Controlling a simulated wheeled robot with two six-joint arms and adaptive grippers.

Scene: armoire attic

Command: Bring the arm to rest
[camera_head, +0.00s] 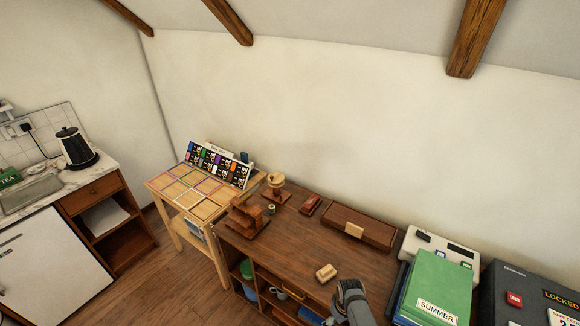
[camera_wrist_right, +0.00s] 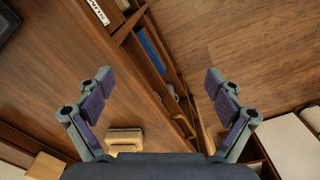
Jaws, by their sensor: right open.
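My right gripper (camera_head: 350,292) shows at the lower middle of the head view, over the right front part of the wooden desk (camera_head: 290,250). In the right wrist view its two fingers (camera_wrist_right: 160,90) are spread wide with nothing between them. A small light wooden block (camera_head: 326,272) lies on the desk just left of the gripper. It also shows in the wrist view (camera_wrist_right: 125,141), near the palm and apart from the fingers. My left gripper is in neither view.
A green SUMMER binder (camera_head: 437,285) and a dark LOCKED box (camera_head: 528,295) stand right of the desk. A reddish wooden box (camera_head: 357,228), a small red item (camera_head: 310,204) and wooden stands (camera_head: 247,216) are on the desktop. Shelves below hold a mug (camera_head: 279,293).

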